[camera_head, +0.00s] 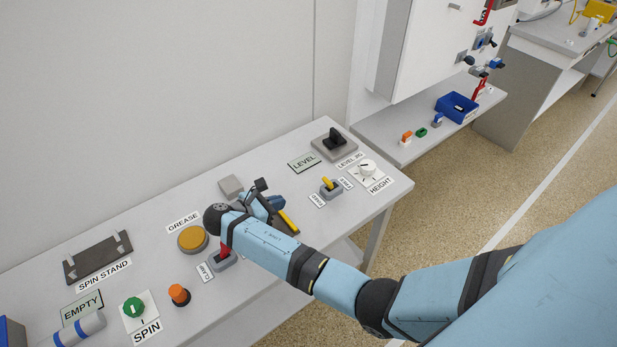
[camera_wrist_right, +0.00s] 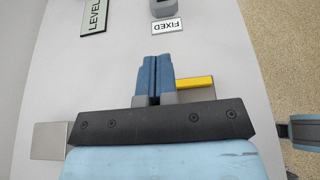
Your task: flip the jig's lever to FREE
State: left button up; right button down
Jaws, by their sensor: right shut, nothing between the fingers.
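The jig's lever (camera_head: 327,182) is a small yellow handle on a grey base (camera_head: 332,191), between two small labels at the right part of the table. The FIXED label (camera_wrist_right: 168,26) shows in the wrist view with part of the grey base (camera_wrist_right: 163,7) above it; the handle is outside that view. I cannot tell for sure which label the handle leans to. My right gripper (camera_head: 277,203) is shut and empty, left of the lever and apart from it; its blue fingers (camera_wrist_right: 153,78) are together in the wrist view. My left gripper is out of view.
A dark piece with a yellow bar (camera_head: 289,222) is beside my right gripper. A black-handled switch (camera_head: 335,139) and a white HEIGHT knob (camera_head: 368,167) stand beyond the lever. A red CLAMP lever (camera_head: 224,253) and a GREASE button (camera_head: 193,239) are to the left.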

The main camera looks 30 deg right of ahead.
jog(key=shift+s+r, duration=0.15)
jog(key=shift+s, duration=0.1)
send_near(325, 183)
jog(key=f, duration=0.1)
jog(key=d+f, duration=0.2)
jog(key=f, duration=0.1)
jog(key=shift+d+f, duration=0.1)
jog(key=shift+d, duration=0.15)
jog(key=shift+w+d+r+p, duration=0.1)
jog(key=shift+d+r+p, duration=0.2)
jog(key=shift+d, duration=0.3)
jog(key=shift+w+d+r+p, duration=0.1)
jog(key=shift+d+r+p, duration=0.15)
jog(key=shift+d, duration=0.3)
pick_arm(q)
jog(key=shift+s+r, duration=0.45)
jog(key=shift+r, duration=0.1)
pick_arm(e)
jog(key=shift+d+r, duration=0.2)
jog(key=shift+d, duration=0.5)
jog(key=shift+r, duration=0.1)
